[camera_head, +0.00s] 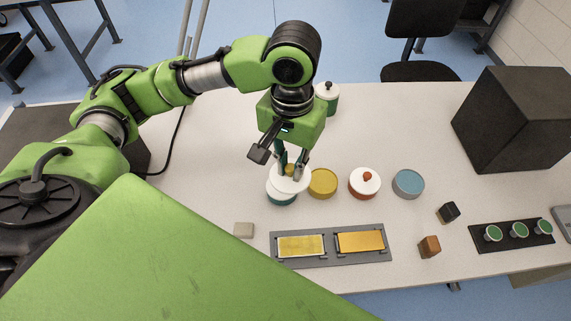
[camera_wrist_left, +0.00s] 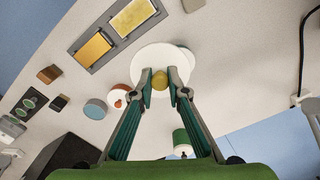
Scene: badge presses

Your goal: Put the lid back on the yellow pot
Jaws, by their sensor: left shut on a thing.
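My left gripper (camera_head: 291,168) is shut on the yellow knob (camera_wrist_left: 160,80) of a white round lid (camera_wrist_left: 149,62) and holds it level. In the head view the lid (camera_head: 299,184) overlaps a teal pot (camera_head: 283,199) with a white top, just left of the yellow pot. The height of the gap below it is hard to tell. The yellow pot (camera_head: 322,184) stands on the table with no lid on it, its yellow top showing. In the left wrist view the lid hides the yellow pot. My right gripper is not in view.
A red pot with a white lid (camera_head: 365,182) and a blue pot (camera_head: 408,184) stand to the right. A green pot (camera_head: 327,98) stands behind. A grey plate (camera_head: 330,259) with two yellow panels lies in front. Small blocks (camera_head: 429,246) and a black box (camera_head: 515,120) are right.

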